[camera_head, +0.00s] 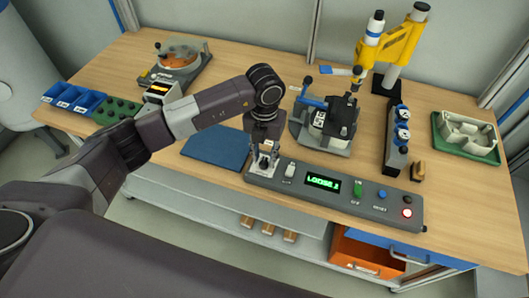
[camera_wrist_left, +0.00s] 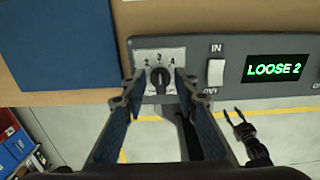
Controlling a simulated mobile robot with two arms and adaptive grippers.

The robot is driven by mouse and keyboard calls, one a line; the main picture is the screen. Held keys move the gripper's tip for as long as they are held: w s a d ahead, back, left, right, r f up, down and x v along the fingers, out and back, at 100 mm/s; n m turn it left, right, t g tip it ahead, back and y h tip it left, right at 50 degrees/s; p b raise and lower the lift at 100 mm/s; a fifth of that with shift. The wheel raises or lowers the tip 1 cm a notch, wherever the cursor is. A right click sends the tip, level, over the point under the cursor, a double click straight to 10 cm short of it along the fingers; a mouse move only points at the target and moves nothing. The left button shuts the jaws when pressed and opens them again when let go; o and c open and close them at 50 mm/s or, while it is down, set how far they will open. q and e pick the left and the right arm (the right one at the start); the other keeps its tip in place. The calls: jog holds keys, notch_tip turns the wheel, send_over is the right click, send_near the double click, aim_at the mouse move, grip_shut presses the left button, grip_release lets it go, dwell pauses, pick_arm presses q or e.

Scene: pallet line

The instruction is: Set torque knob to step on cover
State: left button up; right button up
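The torque knob (camera_wrist_left: 160,77) is a dark round knob on a pale plate with the numerals 2, 3 and 4 showing, and its pointer is up near the 3. The plate is at the left end of the grey control panel (camera_head: 335,192). My left gripper (camera_head: 264,160) is over that end, pointing down. In the left wrist view its fingers (camera_wrist_left: 158,88) are apart, one on each side of the knob; I cannot tell whether they touch it. My right gripper (camera_wrist_left: 232,112) shows small and open in the left wrist view. I cannot read a step number on any cover.
A blue mat (camera_head: 215,146) lies left of the panel. A clamp fixture (camera_head: 325,122) stands behind it. A turntable with an orange cover (camera_head: 181,52) is at the back left.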

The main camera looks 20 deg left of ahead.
pick_arm(q)
jog(key=shift+f, duration=0.1)
grip_shut()
dwell(0.3)
jog(key=shift+f+m+b, duration=0.15)
jog(key=shift+m+b, duration=0.55)
jog(key=shift+b, duration=0.4)
jog(key=m+b, duration=0.3)
jog(key=b, duration=0.1)
jog(key=shift+d+m+b, duration=0.15)
jog(key=shift+m+b, duration=0.15)
jog(key=shift+m, duration=0.1)
jog(key=shift+r+m+b, duration=0.2)
jog(key=shift+m+b, duration=1.2)
grip_release()
jog(key=shift+s, duration=0.1)
